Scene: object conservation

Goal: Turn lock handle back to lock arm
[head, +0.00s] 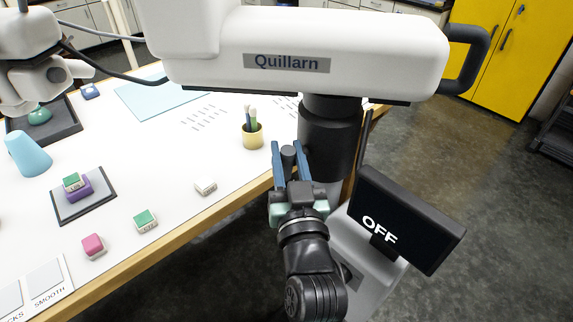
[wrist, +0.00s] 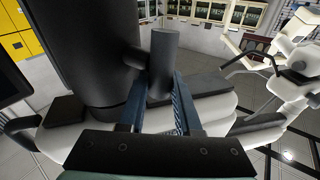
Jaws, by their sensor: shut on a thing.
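The white machine arm (head: 290,45), labelled Quillarn, spans the top of the head view on a thick black column (head: 330,125). The lock handle is a short black rod (head: 288,153) beside the column. In the wrist view the handle (wrist: 164,55) stands upright, joined to the column by a short stub. My gripper (head: 288,165) has its two blue fingers on either side of the handle and is shut on it. The wrist view shows the fingers (wrist: 160,100) around the handle's lower part.
A black screen reading OFF (head: 405,220) stands right of my gripper. The white table (head: 200,235) on the left holds a brush cup (head: 252,135), several small blocks, a dark tray (head: 84,196) and a blue cup (head: 28,153). Yellow cabinets (head: 505,50) stand at the back right, with open floor before them.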

